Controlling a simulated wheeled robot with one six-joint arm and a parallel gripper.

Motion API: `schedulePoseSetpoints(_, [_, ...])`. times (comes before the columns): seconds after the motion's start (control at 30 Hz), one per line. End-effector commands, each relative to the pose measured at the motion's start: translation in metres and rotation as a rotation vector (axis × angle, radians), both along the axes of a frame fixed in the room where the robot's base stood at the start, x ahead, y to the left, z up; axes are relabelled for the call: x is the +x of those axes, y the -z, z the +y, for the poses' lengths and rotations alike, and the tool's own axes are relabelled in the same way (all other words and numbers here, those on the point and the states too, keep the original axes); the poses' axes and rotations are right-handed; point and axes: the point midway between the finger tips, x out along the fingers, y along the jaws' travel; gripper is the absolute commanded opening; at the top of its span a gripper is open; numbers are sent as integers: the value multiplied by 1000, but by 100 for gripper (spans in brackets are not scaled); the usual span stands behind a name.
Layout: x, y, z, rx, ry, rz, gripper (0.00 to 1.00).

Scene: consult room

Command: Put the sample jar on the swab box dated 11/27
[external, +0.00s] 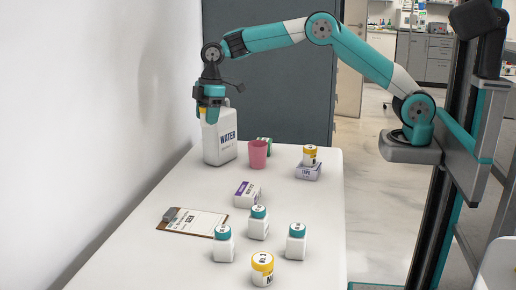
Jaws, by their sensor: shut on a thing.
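My gripper (208,114) is high at the far left of the table, in front of the white jug's top. It is shut on a small yellow-topped thing (203,111), mostly hidden by the fingers; I cannot tell if it is the sample jar. A white jar with a yellow lid (263,269) stands at the table's near end. Another yellow-lidded jar (310,154) stands on a white and purple box marked TAPE (308,172). A second white and purple box (247,195) lies mid-table with its top bare. Its print and any date are too small to read.
The white WATER jug (220,142) stands just below my gripper. Several teal-capped bottles (258,225) stand nearer. A clipboard (193,222) lies left. The table's right edge is mostly clear.

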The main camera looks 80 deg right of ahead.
Motion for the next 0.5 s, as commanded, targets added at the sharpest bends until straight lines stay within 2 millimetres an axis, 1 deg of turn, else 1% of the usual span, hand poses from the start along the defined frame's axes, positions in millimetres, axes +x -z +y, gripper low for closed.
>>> schedulePoseSetpoints(0.07, [-7, -11, 8, 0, -22, 0, 25])
schedulePoseSetpoints(0.17, [-27, -24, 24, 2, -78, 0, 25])
schedulePoseSetpoints(0.3, [-67, -38, 50, 2, -182, 2, 25])
schedulePoseSetpoints(0.4, [-96, -45, 64, 1, -252, 1, 25])
schedulePoseSetpoints(0.5, [-120, -49, 73, 0, -304, 0, 25])
